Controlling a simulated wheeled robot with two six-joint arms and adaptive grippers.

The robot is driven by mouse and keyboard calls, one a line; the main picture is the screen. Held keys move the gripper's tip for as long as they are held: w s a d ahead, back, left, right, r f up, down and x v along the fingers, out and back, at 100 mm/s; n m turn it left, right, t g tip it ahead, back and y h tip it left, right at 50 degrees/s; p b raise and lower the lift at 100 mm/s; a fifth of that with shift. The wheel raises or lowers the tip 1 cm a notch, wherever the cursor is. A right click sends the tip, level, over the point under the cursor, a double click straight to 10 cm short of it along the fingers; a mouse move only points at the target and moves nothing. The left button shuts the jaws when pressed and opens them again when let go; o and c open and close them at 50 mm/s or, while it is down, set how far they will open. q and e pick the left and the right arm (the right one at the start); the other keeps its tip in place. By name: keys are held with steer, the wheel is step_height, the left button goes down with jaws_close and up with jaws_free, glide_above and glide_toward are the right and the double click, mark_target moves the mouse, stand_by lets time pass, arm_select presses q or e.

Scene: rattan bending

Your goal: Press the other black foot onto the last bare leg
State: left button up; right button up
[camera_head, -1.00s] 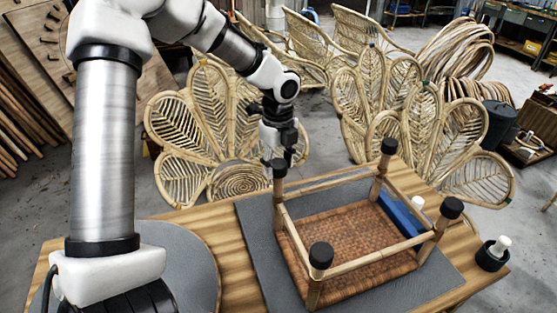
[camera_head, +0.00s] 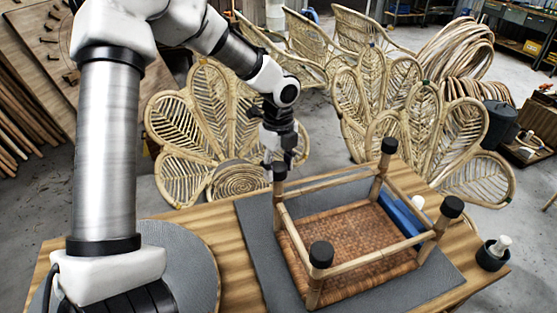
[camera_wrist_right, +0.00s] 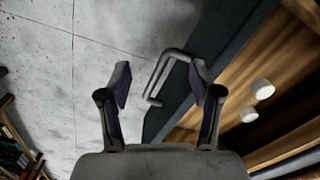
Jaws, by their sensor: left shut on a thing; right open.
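The upturned stool frame (camera_head: 352,264) has rattan legs pointing up and a woven brown seat (camera_head: 350,235) underneath. Black feet cap the front left leg (camera_head: 321,254), the right leg (camera_head: 452,207) and the back leg (camera_head: 389,146). A black foot (camera_head: 279,172) is at the top of the back left leg. My left gripper (camera_head: 279,160) is shut on that foot from above, its fingers partly hiding it. Whether the foot is fully seated, I cannot tell. My right gripper (camera_wrist_right: 160,82) is open and empty in the right wrist view.
The stool stands on a grey mat (camera_head: 262,252) on the wooden table (camera_head: 185,222). A blue object (camera_head: 402,213) lies beside it. A dark cup (camera_head: 489,259) with a white-topped item stands at right. A grey bent bar (camera_wrist_right: 166,66) and white cylinders (camera_wrist_right: 262,89) show near my right gripper.

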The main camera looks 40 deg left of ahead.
arm_select(q)
steer(key=shift+f, duration=0.4)
stand_by(0.3)
steer(key=o, duration=1)
step_height(320, 180, up, 12)
